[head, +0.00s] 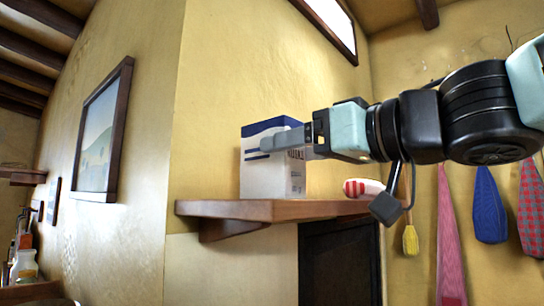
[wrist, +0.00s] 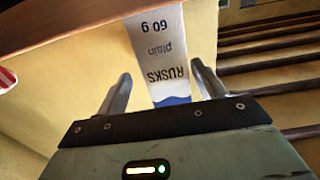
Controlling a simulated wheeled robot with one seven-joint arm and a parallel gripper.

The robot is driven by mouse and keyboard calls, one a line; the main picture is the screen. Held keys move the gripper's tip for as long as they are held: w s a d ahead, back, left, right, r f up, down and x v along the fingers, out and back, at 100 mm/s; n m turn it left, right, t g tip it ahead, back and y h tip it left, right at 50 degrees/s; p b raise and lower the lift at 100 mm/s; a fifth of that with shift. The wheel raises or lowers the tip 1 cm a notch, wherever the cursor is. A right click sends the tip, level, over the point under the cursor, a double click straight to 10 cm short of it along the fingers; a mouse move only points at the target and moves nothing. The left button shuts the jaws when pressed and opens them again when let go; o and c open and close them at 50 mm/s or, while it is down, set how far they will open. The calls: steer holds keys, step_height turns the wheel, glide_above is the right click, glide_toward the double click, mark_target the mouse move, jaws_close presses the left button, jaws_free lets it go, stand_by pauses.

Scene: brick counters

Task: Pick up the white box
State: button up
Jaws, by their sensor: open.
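The white box (head: 262,178), with a blue top band, stands upright on a wooden shelf (head: 280,210) in the head view. In the wrist view the box (wrist: 160,45) shows printed text, "RUSKS plain 60 g". My gripper (head: 268,143) reaches in from the right at the upper part of the box, and one finger crosses in front of its face. In the wrist view the open fingers of my gripper (wrist: 161,72) lie one on each side of the box, with a visible gap on both sides. The other finger is hidden in the head view.
A red and white striped item (head: 363,187) lies on the shelf right of the box. The yellow wall (head: 225,110) rises behind the shelf. Several cloths, such as a blue one (head: 489,210), hang at the right. A framed picture (head: 103,135) hangs at the left.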

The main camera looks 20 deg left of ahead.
steer(key=shift+s+x, duration=0.2)
steer(key=shift+x, duration=1.15)
steer(key=shift+s+x, duration=0.25)
steer(key=shift+x, duration=1.15)
steer(key=shift+a, duration=0.2)
steer(key=c, duration=1.1)
